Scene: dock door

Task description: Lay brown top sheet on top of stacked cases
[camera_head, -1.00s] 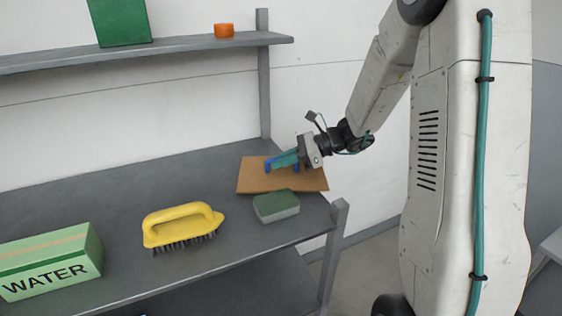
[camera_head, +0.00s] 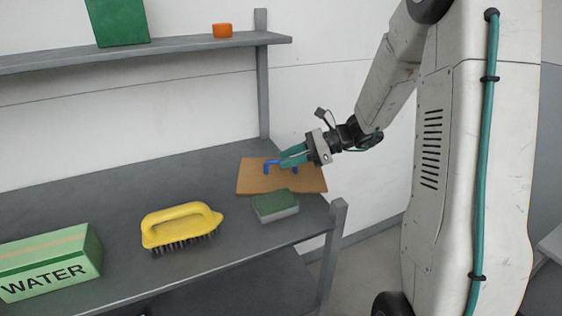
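The brown top sheet (camera_head: 253,184) lies at the far right end of the grey shelf unit's worktop, a thin flat panel with a blue handle (camera_head: 269,166) on its upper face. My gripper (camera_head: 287,158) has teal fingers and reaches in from the right, over the sheet beside the handle. The two fingers look parted, with nothing seen between them. The fingers partly cover the handle's right side. No stacked cases show in this view.
A green-topped sponge (camera_head: 275,206) sits close in front of the sheet. A yellow scrubbing brush (camera_head: 180,222) and a green WATER box (camera_head: 50,263) stand further left. An upper shelf (camera_head: 180,50) holds an orange piece (camera_head: 222,31) and a green box (camera_head: 118,22). A post (camera_head: 333,235) rises at the near corner.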

